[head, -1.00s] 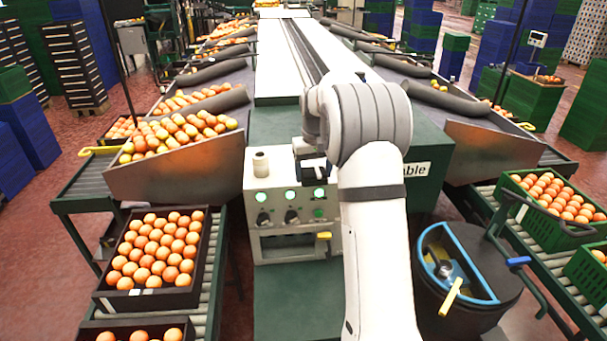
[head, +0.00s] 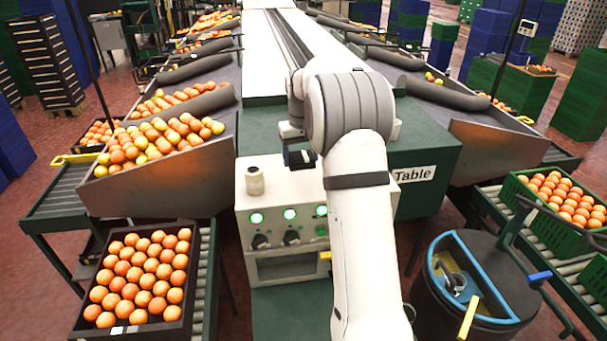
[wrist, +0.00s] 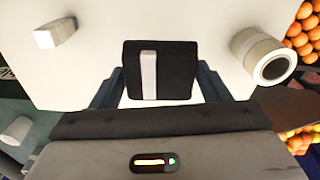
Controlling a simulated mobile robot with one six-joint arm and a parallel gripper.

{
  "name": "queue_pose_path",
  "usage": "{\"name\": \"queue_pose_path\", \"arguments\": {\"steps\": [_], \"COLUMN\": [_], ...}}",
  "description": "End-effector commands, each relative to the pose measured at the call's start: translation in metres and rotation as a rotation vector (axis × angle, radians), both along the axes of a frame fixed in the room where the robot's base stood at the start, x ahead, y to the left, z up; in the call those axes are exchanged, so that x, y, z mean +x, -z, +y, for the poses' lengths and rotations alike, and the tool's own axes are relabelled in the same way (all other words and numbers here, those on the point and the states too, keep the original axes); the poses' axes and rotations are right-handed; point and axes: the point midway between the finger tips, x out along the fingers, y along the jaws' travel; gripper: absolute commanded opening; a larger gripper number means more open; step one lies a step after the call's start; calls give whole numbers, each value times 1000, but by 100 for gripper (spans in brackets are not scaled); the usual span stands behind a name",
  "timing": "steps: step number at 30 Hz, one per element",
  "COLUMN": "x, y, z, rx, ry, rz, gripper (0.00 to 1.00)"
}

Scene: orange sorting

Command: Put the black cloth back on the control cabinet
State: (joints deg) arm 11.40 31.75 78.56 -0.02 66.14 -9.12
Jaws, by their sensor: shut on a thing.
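The control cabinet (head: 285,192) is a cream box with green lights and dark knobs on its front, in the middle of the head view. My gripper (wrist: 160,88) is over its cream top, which fills much of the wrist view. The jaws are shut on a black, folded-looking piece with a pale stripe, which I take for the black cloth (wrist: 180,70). In the head view my gripper (head: 301,160) shows as a small dark shape above the cabinet's back part, partly hidden by my arm. I cannot tell whether the cloth touches the top.
A pale cylinder (head: 254,181) stands on the cabinet's left part and shows at the right in the wrist view (wrist: 262,55). A crate of oranges (head: 140,280) is at the left. A dark drum with a blue rim (head: 475,275) stands at the right. The conveyor (head: 265,80) runs behind.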

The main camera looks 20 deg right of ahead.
Motion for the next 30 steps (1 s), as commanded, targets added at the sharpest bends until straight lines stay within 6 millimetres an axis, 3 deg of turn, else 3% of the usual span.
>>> {"name": "queue_pose_path", "arguments": {"steps": [3, 16, 27, 28, 30], "x": [-2, -2, -2, -2, -2], "y": [20, 65, 72, 70, 70], "z": [-3, -9, -10, -10, -10], "rx": [1, 1, 0, 0, 0], "ry": [6, 15, 16, 16, 17], "rz": [4, 3, 0, 0, 0], "gripper": [24, 24, 24, 72, 77]}}
